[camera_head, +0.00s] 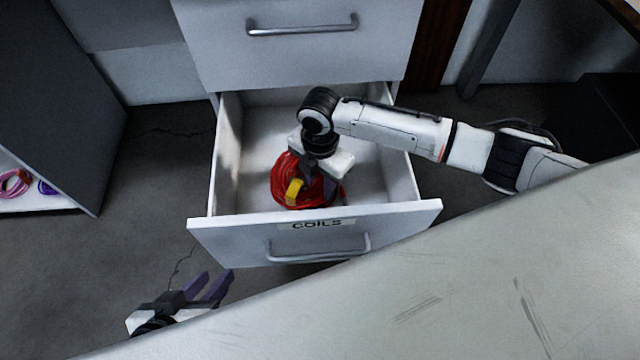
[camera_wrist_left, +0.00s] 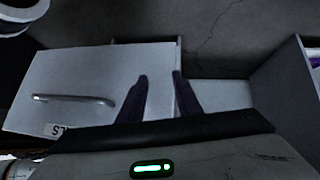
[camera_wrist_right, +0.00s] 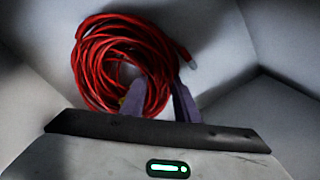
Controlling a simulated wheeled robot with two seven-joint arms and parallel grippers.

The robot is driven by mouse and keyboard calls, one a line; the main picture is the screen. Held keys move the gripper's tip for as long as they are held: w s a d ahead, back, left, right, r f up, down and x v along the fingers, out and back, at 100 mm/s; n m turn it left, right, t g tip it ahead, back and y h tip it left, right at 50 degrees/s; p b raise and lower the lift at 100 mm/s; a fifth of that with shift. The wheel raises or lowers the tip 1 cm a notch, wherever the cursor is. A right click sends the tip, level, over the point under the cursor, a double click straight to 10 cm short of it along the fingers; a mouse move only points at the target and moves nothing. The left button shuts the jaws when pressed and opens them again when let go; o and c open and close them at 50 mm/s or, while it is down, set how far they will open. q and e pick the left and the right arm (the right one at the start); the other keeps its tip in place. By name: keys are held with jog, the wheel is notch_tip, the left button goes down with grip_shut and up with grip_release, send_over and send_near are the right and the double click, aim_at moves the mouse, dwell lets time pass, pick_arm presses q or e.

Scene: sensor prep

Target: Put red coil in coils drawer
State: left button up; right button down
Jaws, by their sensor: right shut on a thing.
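The red coil (camera_head: 283,184), a bundle of red cable with a yellow tie, is inside the open drawer labelled COILS (camera_head: 205,236). My right gripper (camera_head: 318,188) reaches down into the drawer and is shut on the coil, partly hiding it. In the right wrist view the red coil (camera_wrist_right: 122,58) lies between and beyond the purple fingers, with the drawer's pale floor and walls around it. I cannot tell whether it touches the floor. My left gripper (camera_head: 212,288) is open and empty, low in front of the drawer; its fingers also show apart in the left wrist view (camera_wrist_left: 158,90).
A closed drawer (camera_head: 300,60) is above the open one. A grey surface (camera_head: 440,290) crosses the lower right. A shelf at far left holds a pink coil (camera_head: 14,184) and a purple one (camera_head: 46,188). Floor is clear left of the drawer.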

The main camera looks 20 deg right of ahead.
aim_at(320, 184)
jog(key=shift+r, duration=0.1)
jog(key=c, duration=1.4)
grip_release()
jog(key=shift+o, duration=0.2)
jog(key=shift+r, duration=0.25)
pick_arm(q)
jog(key=a+r+t+p, duration=0.1)
jog(key=p, duration=0.1)
jog(key=s+a+r+n+t+p, duration=0.1)
jog(key=r+p, duration=0.1)
jog(key=p, duration=0.1)
jog(key=shift+s+a+r+y, duration=0.1)
jog(key=shift+a+r+y, duration=0.1)
jog(key=shift+a+y, duration=0.2)
pick_arm(e)
notch_tip(320, 184, up, 12)
jog(key=shift+f, duration=0.25)
